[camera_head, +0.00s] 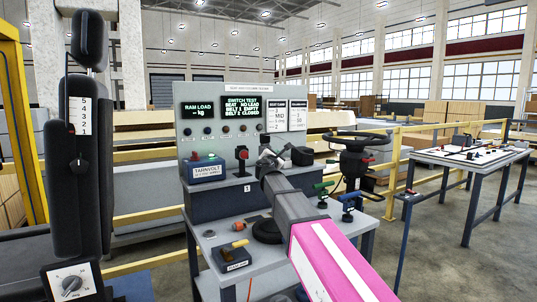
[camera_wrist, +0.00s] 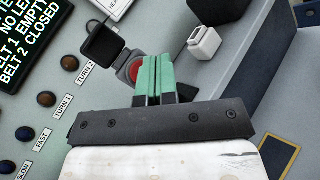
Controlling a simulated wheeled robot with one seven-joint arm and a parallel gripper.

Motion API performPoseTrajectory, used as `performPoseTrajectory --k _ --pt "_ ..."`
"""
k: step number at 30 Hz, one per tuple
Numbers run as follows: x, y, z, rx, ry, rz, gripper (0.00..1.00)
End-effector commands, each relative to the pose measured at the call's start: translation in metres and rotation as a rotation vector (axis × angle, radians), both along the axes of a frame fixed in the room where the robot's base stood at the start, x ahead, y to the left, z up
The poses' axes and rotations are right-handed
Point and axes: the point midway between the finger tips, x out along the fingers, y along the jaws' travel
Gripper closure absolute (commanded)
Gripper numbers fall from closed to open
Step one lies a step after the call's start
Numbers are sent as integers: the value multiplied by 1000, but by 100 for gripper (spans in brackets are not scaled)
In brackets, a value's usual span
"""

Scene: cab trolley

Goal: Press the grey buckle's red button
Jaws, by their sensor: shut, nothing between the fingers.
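In the wrist view my gripper (camera_wrist: 154,75) is shut, its green fingertips together with nothing between them. A red round button (camera_wrist: 133,70) shows just left of the fingertips, partly hidden by them. I cannot tell whether they touch it, and the body around it is largely hidden. A dark square part (camera_wrist: 103,43) lies beside it at upper left. A pale grey block with a slot (camera_wrist: 204,42) is to the upper right, apart from the fingers. In the head view a red-topped dark fitting (camera_head: 242,153) stands on the bench step, left of my gripper (camera_head: 268,158).
The upright grey panel (camera_head: 215,122) carries a row of knobs and screens behind my gripper. Green (camera_head: 322,189) and blue (camera_head: 348,203) fittings stand on the bench at right. A Tarnvolt box (camera_head: 207,170) is at left. A tall black seat (camera_head: 80,175) stands at far left.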

Motion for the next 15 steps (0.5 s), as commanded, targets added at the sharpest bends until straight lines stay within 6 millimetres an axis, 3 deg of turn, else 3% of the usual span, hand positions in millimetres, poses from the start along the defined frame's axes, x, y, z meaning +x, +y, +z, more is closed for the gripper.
performPoseTrajectory --k 6,15 --pt "20 12 0 1 0 -1 100" --pt "22 14 0 2 -1 -1 100"
